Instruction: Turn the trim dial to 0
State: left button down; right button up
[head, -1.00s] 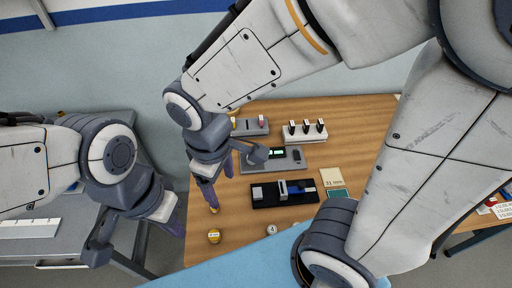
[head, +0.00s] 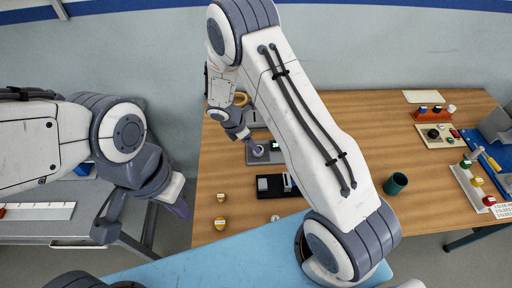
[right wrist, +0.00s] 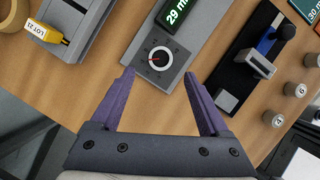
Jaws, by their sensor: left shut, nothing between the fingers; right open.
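A green-on-black display (right wrist: 178,12) on the same panel reads "29 m", partly cut off. My right gripper (right wrist: 160,80) is open, its purple fingers pointing at the dial from below in the right wrist view, with nothing between them. In the head view the right gripper (head: 246,138) is over the grey panel (head: 268,156), partly covered by my own arm. My left gripper (head: 182,207) is shut and empty, off the table's left side.
A black tray (head: 266,190) with a slider lies in front of the panel. A teal cup (head: 396,184) and several switch boards are on the right. Bare wood lies between.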

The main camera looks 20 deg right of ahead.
jog(key=x, duration=0.6)
jog(key=shift+f, duration=0.1)
grip_shut()
jog(key=shift+m+p, duration=0.35)
jog(key=shift+m, duration=0.05)
jog(key=shift+w+m+g, duration=0.1)
jog(key=shift+m+g, duration=0.2)
jog(key=shift+m, duration=0.7)
jog(key=shift+w+f+m+g+b, duration=0.1)
jog(key=shift+w+m+g+b, duration=0.1)
jog(key=shift+m+g+b, duration=0.75)
jog(key=shift+m, duration=1.45)
jog(key=shift+g+b, duration=0.25)
jog(key=shift+b, duration=0.05)
